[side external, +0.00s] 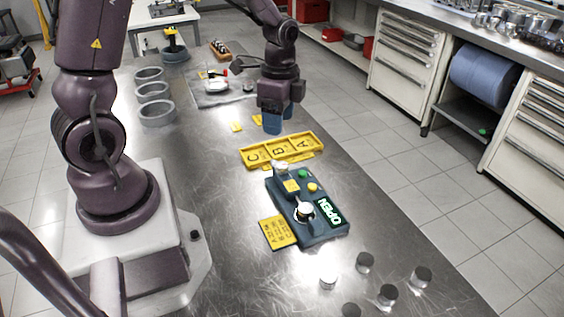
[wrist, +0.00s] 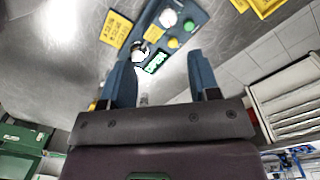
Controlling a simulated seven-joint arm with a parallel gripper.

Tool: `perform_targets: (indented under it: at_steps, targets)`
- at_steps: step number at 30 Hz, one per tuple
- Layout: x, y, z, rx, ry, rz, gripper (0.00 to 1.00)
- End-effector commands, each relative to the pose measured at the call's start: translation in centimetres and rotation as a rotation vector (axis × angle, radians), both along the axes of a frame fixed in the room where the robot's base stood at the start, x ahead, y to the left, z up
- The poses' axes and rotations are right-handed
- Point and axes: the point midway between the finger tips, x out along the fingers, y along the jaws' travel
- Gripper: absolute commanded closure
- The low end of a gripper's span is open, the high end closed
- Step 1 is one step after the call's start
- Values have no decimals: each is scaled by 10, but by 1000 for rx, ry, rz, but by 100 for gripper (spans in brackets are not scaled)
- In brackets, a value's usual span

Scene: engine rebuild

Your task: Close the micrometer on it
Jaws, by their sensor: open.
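The blue-grey micrometer station (side external: 290,199) sits on the steel bench, with a lit display (side external: 328,211) reading OPEN. It carries a green button (side external: 303,174), a yellow button (side external: 313,187) and a pale round part (side external: 281,166) at its far end. A silver cylinder (side external: 305,210) stands at its near end, beside the display. The station also shows at the top of the wrist view (wrist: 186,14). My gripper (side external: 272,124) is open, blue fingers pointing down, above the bench beyond the yellow tray and apart from the station. Nothing shows between its fingers in the wrist view (wrist: 162,72).
A yellow tray (side external: 282,150) marked A, B, C lies between my gripper and the station. A yellow card (side external: 278,232) lies beside the station. Several silver cylinders (side external: 388,293) stand at the near bench end. Grey rings (side external: 155,91) and a mat (side external: 213,98) lie farther back.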

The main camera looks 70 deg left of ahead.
Motion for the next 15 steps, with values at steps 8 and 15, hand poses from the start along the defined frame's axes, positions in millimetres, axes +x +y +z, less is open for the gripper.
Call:
perform_targets:
  at_steps: [8,15]
  targets:
    - [9,2,1,7,-37,-218,44]
    - [7,1,-35,5,-31,-220,44]
